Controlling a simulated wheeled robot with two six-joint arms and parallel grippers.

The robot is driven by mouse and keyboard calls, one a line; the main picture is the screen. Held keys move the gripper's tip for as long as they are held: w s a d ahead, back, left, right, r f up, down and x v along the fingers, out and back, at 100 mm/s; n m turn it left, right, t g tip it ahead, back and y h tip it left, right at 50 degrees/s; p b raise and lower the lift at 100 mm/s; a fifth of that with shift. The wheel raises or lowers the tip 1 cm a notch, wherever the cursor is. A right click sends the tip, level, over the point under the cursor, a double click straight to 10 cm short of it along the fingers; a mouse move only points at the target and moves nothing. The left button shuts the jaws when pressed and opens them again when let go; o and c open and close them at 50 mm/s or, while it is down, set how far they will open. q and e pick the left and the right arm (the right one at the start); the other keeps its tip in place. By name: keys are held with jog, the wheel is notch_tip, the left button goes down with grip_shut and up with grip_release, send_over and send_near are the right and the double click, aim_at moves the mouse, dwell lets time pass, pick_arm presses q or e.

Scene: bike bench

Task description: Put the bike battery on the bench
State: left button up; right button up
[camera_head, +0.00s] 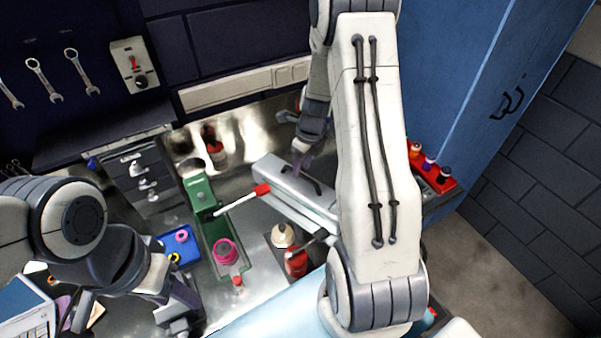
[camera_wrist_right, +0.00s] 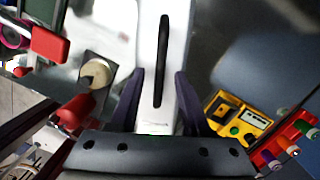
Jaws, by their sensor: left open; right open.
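The bike battery (camera_head: 278,176) is a long white box with a black handle strip on top. It lies at the middle of the steel bench (camera_head: 262,112) in the head view, partly hidden behind my right arm. My right gripper (camera_head: 303,160) is over the battery, pointing down. In the right wrist view the battery (camera_wrist_right: 150,40) runs between the open jaws of the right gripper (camera_wrist_right: 160,92), one purple finger on each side. I cannot tell whether the fingers touch it. My left gripper (camera_head: 180,318) is open and empty at the lower left, away from the battery.
A green tray (camera_head: 205,205) with a pink tape roll (camera_head: 226,250) lies left of the battery. A red-ended tool (camera_head: 240,200), a red bottle (camera_head: 296,262) and a blue tray (camera_head: 180,243) are near. A yellow device (camera_wrist_right: 238,118) and red rack (camera_head: 432,172) stand right.

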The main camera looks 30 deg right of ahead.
notch_tip(320, 180, up, 9)
jog(key=s+b, duration=0.1)
jog(key=shift+d+f, duration=0.2)
jog(key=shift+d, duration=0.05)
jog(key=s+a+r+n, duration=0.2)
jog(key=s+a+n, duration=0.1)
jog(key=a+n, duration=0.65)
jog(key=s+a+r+n, duration=0.3)
jog(key=a+n, duration=0.5)
jog(key=a, duration=0.2)
jog(key=s+a+n, duration=0.4)
jog(key=s+n, duration=0.4)
jog(key=n, duration=0.3)
jog(key=s+a+r+n+g, duration=0.1)
jog(key=s+a+n, duration=0.3)
jog(key=s+n, duration=0.5)
jog(key=shift+a+r+n+g, duration=0.3)
jog(key=shift+a+n, duration=0.05)
jog(key=shift+n, duration=0.7)
